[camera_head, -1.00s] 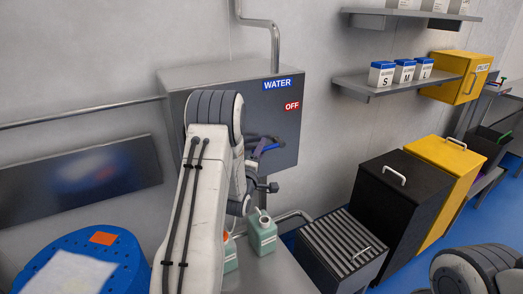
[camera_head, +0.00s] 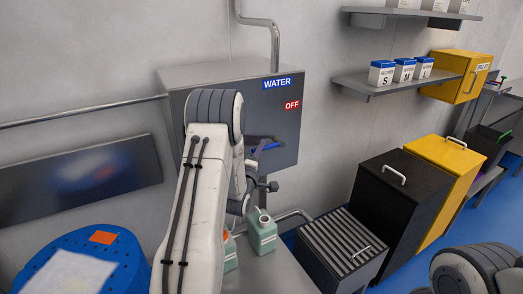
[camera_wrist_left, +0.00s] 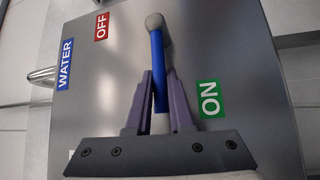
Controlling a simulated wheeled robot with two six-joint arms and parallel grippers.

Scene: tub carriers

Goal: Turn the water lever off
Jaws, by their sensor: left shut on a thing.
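The water lever (camera_wrist_left: 156,60) is a blue handle on a round grey pivot, on the front of a grey metal box (camera_head: 240,78). In the left wrist view it runs down from the pivot, pointing to neither the red OFF label (camera_wrist_left: 101,27) nor the green ON label (camera_wrist_left: 208,99). My left gripper (camera_wrist_left: 160,74) is shut on the handle, one purple finger on each side. In the head view the lever (camera_head: 271,146) shows beside my left wrist, below the red OFF label (camera_head: 292,105). The ON label is hidden there. My right gripper is out of view.
Green bottles (camera_head: 263,238) stand on the bench below my left wrist. A blue drum (camera_head: 130,262) is at lower left. A ribbed grey bin (camera_head: 338,240), a black bin (camera_head: 400,190) and a yellow bin (camera_head: 455,160) stand right. A shelf (camera_head: 370,90) holds small boxes.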

